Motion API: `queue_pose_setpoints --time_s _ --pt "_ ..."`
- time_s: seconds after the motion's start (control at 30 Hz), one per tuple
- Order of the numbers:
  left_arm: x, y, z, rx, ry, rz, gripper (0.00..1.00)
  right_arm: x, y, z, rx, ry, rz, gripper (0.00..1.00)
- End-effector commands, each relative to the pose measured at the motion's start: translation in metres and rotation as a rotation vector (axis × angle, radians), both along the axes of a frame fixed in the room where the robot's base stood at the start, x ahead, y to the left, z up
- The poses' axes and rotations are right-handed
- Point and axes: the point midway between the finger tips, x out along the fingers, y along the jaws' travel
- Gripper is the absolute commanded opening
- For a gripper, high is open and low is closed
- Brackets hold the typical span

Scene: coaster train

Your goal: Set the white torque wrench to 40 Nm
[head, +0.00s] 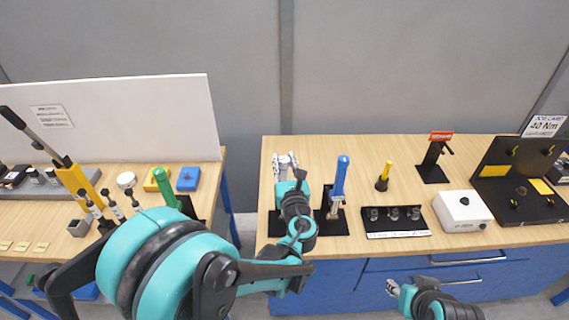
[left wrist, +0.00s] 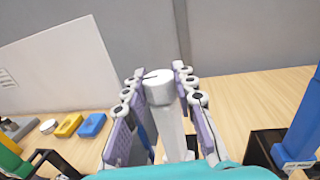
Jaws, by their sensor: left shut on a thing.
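The white torque wrench (left wrist: 160,90) stands upright between the fingers of my left gripper (left wrist: 158,98) in the left wrist view. Its round white end shows between the fingertips, and my wrist hides its lower part. In the head view my left gripper (head: 287,163) is at the left end of the right-hand bench, in front of a black stand, and mostly hides the wrench. The wrench's scale cannot be read. A job card (head: 545,126) at the back right reads 40 Nm. My right gripper (head: 392,287) is low in front of the bench, too small to judge its fingers.
A blue-handled wrench (head: 341,178) stands in a black holder close to the right of my left gripper. Further right are a socket tray (head: 398,233), a white box (head: 462,211) and a black fixture (head: 515,200). A green-handled tool (head: 166,188) is on the left bench.

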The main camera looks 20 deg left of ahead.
Motion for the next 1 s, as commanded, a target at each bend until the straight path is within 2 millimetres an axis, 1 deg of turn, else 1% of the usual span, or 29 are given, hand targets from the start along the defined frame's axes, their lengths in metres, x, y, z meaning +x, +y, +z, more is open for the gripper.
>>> queue_pose_setpoints --time_s 0.03,0.2,0.4,0.6,0.97,1.0 --pt "-0.0013 0.0030 -0.0005 0.001 0.000 -0.029 0.00 0.0001 0.0000 -0.0018 0.000 0.000 0.000 0.40" --pt "-0.0006 0.0025 -0.0003 0.001 0.000 -0.134 0.00 0.0000 0.0000 -0.0040 0.000 0.000 0.000 0.40" --pt "-0.0002 0.0014 0.0001 0.001 0.000 -0.215 0.00 0.0000 0.0000 -0.0055 0.000 0.000 0.000 0.40" --pt "0.0002 0.0008 0.0003 0.001 0.000 -0.250 0.00 0.0000 0.0000 -0.0060 0.000 0.000 0.000 0.40" --pt "0.0003 0.0003 0.0005 0.001 0.000 -0.256 0.00 0.0000 0.0000 -0.0060 0.000 0.000 0.000 0.40" --pt "0.0004 0.0003 0.0005 0.001 0.000 -0.256 0.29 0.0000 0.0000 -0.0060 0.000 0.000 0.000 0.40"
